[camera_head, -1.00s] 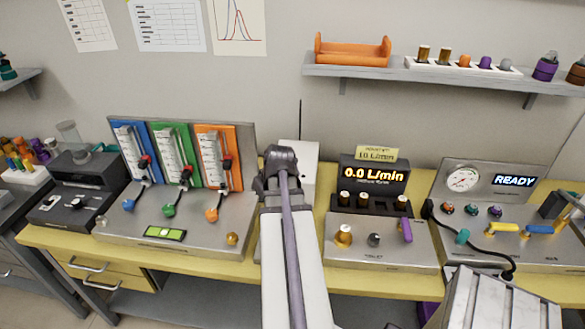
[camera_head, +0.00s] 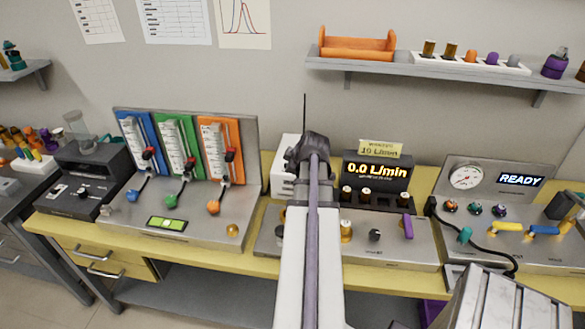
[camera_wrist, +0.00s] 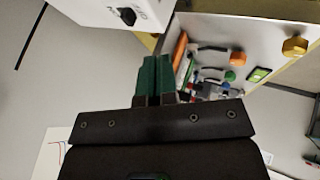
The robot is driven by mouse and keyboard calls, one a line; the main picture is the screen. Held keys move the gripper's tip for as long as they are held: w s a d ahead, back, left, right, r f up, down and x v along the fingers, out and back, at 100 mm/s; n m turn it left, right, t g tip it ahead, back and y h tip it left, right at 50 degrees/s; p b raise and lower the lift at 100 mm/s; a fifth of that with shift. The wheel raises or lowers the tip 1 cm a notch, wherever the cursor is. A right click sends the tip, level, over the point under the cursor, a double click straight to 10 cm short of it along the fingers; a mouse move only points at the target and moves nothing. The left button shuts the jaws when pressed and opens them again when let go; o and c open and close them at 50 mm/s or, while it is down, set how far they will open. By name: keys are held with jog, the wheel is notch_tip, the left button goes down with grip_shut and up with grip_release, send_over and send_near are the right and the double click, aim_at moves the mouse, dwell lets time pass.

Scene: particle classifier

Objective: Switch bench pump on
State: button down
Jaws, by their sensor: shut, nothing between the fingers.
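A white box (camera_head: 284,165) stands at the back of the yellow bench in the head view, with a thin dark rod rising above it. My arm hides its right part. In the wrist view the white box (camera_wrist: 100,10) fills the top edge and shows a black switch (camera_wrist: 127,15) with small lettering beside it. I cannot tell whether it is on or off. My gripper (camera_wrist: 155,62) has green fingers, shut and empty, pointing up the picture just below the box, apart from the switch. In the head view the gripper is hidden behind my arm.
A flow panel (camera_head: 186,215) with blue, green and orange meters stands left. A display box (camera_head: 377,172) reading 0.0 L/min is right of my arm. A READY console (camera_head: 480,185) with a gauge and black cable is farther right. A shelf (camera_head: 390,68) hangs above.

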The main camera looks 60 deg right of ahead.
jog(key=b+x, duration=0.7)
jog(key=x, duration=0.2)
jog(key=shift+w+d+f, duration=0.1)
jog(key=shift+f, duration=0.35)
jog(key=d, duration=0.1)
jog(key=w+d+r+p, duration=0.1)
jog(key=d, duration=0.1)
jog(key=shift+r, duration=0.15)
jog(key=shift+w+d, duration=0.15)
jog(key=shift+d, duration=0.1)
jog(key=shift+w+d, duration=0.3)
jog(key=shift+d, duration=0.3)
jog(key=shift+w+d, duration=0.35)
jog(key=shift+d, duration=0.3)
jog(key=shift+a, duration=0.1)
